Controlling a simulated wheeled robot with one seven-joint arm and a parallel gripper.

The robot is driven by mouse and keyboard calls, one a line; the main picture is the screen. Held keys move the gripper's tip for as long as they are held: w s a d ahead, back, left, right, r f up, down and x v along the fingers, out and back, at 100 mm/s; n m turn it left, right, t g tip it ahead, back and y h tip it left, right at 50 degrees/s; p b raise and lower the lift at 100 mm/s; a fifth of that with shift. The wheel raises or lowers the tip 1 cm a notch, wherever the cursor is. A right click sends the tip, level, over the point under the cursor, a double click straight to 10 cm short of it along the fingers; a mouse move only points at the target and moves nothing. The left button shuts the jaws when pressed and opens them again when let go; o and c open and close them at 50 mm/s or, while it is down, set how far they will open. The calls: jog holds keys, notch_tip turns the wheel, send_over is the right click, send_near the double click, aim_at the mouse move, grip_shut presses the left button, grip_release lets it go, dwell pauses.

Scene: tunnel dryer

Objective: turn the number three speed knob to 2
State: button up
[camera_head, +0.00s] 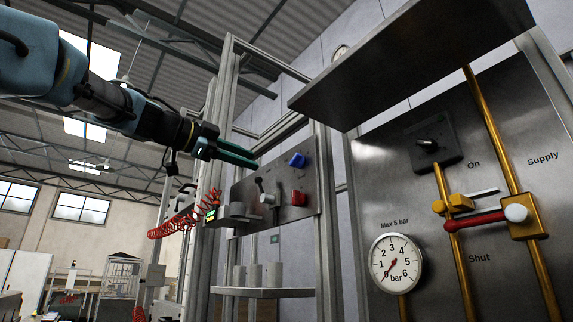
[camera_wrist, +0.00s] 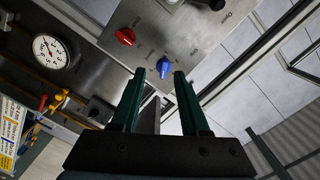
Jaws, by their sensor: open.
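A metal panel (camera_head: 245,192) carries a blue knob (camera_head: 297,160), a red knob (camera_head: 299,198) and a pale knob or lever (camera_head: 268,199). I cannot read a number three or a speed scale, so I cannot tell which is the number three speed knob.
A red coiled hose (camera_head: 180,222) hangs left. A shelf (camera_head: 262,292) holds several grey cylinders.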

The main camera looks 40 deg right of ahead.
aim_at(292, 160)
jog(key=shift+m+g+h, duration=0.3)
jog(key=shift+m, duration=0.3)
jog(key=d+p, duration=0.2)
jog(key=d, duration=0.1)
jog(key=s+d+r+p, duration=0.1)
jog(key=d+p, duration=0.1)
jog(key=d, duration=0.2)
jog(key=s+d+r+p, duration=0.1)
jog(key=d+p, duration=0.1)
jog(key=d, duration=0.1)
jog(key=shift+s+d+r, duration=0.15)
jog(key=shift+d+r, duration=0.05)
jog(key=shift+d, duration=0.15)
grip_shut()
